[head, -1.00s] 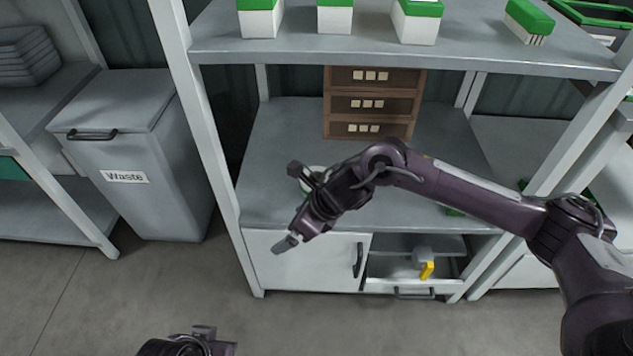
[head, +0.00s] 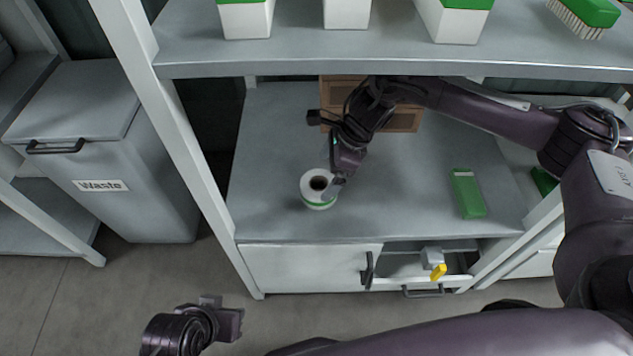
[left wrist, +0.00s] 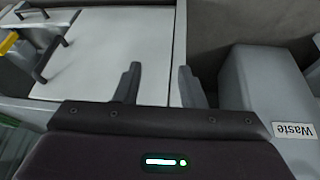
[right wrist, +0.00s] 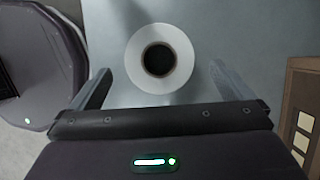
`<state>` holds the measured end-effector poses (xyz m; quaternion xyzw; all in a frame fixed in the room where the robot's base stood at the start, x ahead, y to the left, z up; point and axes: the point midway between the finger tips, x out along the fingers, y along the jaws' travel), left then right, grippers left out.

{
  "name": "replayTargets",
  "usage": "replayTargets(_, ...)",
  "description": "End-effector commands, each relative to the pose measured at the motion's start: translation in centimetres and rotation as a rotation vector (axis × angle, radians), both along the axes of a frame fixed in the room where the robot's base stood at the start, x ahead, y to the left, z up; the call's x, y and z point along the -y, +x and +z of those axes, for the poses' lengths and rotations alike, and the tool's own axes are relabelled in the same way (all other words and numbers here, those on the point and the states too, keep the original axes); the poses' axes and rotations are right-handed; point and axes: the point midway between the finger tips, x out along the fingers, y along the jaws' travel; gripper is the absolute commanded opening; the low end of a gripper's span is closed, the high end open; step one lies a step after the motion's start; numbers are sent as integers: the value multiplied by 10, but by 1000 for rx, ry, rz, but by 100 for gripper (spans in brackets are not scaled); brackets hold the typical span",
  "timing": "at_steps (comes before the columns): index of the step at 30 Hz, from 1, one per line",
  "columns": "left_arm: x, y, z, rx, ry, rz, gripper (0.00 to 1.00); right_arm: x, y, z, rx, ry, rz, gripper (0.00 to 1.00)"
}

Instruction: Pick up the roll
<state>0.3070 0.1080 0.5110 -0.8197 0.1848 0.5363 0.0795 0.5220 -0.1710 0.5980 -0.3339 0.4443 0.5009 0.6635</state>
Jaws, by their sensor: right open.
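The white roll (head: 309,191) with a green band at its base stands upright on the grey middle shelf (head: 270,140), its dark core facing up. My right gripper (head: 336,184) is at the roll's right side in the head view. In the right wrist view the roll (right wrist: 137,72) lies ahead, between the lines of the open right fingers (right wrist: 162,78), with no visible grip on it. My left gripper (head: 228,322) is low in front of the cabinet. The left wrist view shows its fingers (left wrist: 158,78) apart with nothing between them.
A green box (head: 467,194) lies on the shelf to the right. A brown drawer unit (head: 402,121) stands behind my right arm. The upper shelf (head: 300,62) hangs above. Below are a white cabinet door (head: 305,268) and an open drawer (head: 410,287). A waste bin (head: 110,160) stands left.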

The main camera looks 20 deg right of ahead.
Motion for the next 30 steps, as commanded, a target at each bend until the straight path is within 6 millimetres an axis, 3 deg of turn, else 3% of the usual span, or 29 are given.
replayTargets(13,13,4,-3,61,-39,-18,36,-18,6,-53,-2,0,-1,100)
replayTargets(21,14,5,-1,72,-45,-20,36,-20,6,-56,1,0,-1,99)
replayTargets(30,14,5,-1,71,-45,-20,36,-20,6,-55,1,0,-1,59)
